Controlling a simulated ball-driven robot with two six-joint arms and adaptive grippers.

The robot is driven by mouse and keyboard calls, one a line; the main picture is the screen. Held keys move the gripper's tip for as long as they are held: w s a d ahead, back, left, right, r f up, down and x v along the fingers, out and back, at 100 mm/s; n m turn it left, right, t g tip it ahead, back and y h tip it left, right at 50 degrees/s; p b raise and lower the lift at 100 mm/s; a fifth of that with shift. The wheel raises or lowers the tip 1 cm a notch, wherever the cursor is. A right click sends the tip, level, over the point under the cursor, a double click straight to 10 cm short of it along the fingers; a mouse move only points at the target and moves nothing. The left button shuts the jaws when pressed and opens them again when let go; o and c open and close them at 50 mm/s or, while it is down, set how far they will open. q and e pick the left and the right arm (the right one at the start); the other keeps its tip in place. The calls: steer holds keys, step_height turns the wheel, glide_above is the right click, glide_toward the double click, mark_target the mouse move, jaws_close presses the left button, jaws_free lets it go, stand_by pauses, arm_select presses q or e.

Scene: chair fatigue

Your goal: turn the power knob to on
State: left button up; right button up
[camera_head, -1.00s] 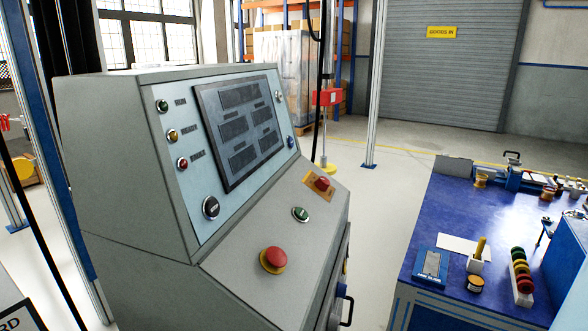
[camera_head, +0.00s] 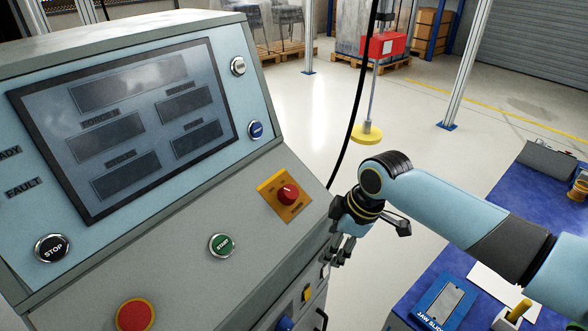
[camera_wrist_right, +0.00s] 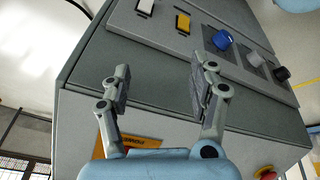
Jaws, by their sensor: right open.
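A red knob (camera_head: 288,194) sits on a yellow plate (camera_head: 284,199) on the console's sloped top; its label is unreadable, so I cannot tell if it is the power knob. On the console's front are a blue knob (camera_wrist_right: 221,40), a grey knob (camera_wrist_right: 253,57) and a black knob (camera_wrist_right: 282,73), labels not legible. My right gripper (camera_head: 342,250) is beside the console's right edge, empty. In the right wrist view its open fingers (camera_wrist_right: 160,90) point at the front panel, left of the blue knob, seemingly apart from it. My left gripper is out of view.
A white switch (camera_wrist_right: 146,7) and a yellow switch (camera_wrist_right: 183,22) share the front panel. A green button (camera_head: 222,245), a red button (camera_head: 135,315) and a stop button (camera_head: 52,249) are on the console. A blue workbench (camera_head: 533,167) stands at right; floor lies between.

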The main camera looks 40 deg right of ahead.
mark_target(291, 191)
steer(key=w+a+r+n+t+p, duration=0.1)
steer(key=w+r+n, duration=0.15)
steer(key=r, duration=0.65)
steer(key=w+r+n+t+p, duration=0.1)
steer(key=w+r+p, duration=0.15)
steer(key=r, duration=0.65)
steer(key=shift+y, duration=0.3)
steer(key=x, duration=0.7)
steer(key=b+x, duration=0.1)
steer(key=x, duration=0.3)
steer(key=shift+w+a+r, duration=0.15)
steer(key=shift+w+a, duration=0.05)
steer(key=shift+w, duration=0.15)
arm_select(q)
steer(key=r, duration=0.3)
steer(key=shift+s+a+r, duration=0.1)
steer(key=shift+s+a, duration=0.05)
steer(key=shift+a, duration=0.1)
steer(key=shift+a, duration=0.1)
arm_select(e)
steer(key=shift+m, duration=0.25)
steer(key=c, duration=1.1)
